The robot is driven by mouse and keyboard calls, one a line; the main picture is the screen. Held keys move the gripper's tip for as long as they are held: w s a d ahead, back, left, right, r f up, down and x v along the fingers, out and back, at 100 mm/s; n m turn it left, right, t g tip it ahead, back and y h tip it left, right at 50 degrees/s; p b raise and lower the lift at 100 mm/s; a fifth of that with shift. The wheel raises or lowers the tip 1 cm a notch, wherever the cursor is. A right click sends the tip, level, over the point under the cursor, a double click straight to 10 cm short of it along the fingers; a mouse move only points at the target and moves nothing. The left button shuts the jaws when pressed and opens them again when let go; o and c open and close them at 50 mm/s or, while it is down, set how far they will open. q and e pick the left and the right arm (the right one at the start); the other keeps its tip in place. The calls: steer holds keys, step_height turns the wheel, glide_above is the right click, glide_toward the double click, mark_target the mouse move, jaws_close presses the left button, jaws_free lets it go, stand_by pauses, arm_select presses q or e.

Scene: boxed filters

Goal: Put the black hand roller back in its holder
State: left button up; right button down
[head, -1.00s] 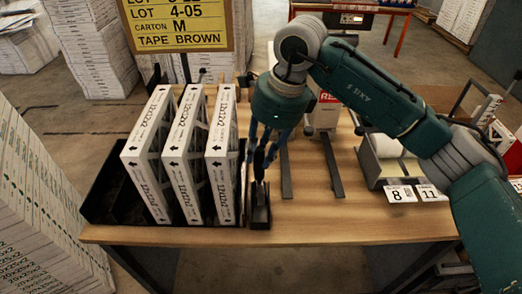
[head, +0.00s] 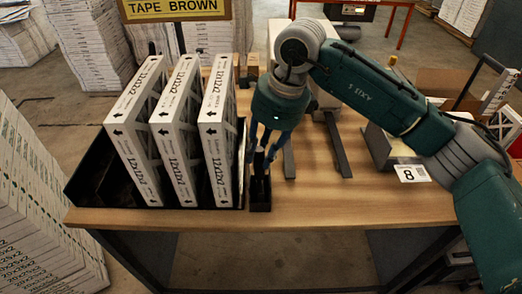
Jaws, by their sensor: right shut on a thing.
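My right gripper (head: 267,152) points down over the front edge of the table, just right of the boxed filters. It is shut on the black hand roller (head: 259,163), of which only a thin dark part shows below and beside the fingers. The small black holder (head: 260,202) stands at the table's front edge directly under the gripper. The roller's lower end overlaps the holder in the picture; I cannot tell whether it is seated inside or just above it. My left gripper is not in view.
Several white boxed filters (head: 178,135) stand upright in a black rack (head: 88,178) close on the left. Two dark rails (head: 337,150) lie on the table (head: 340,205) to the right. The front right tabletop is clear.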

steer(key=c, duration=1.4)
jaws_free()
steer(key=shift+r, duration=0.1)
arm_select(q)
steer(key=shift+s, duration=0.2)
arm_select(e)
steer(key=v, duration=1.2)
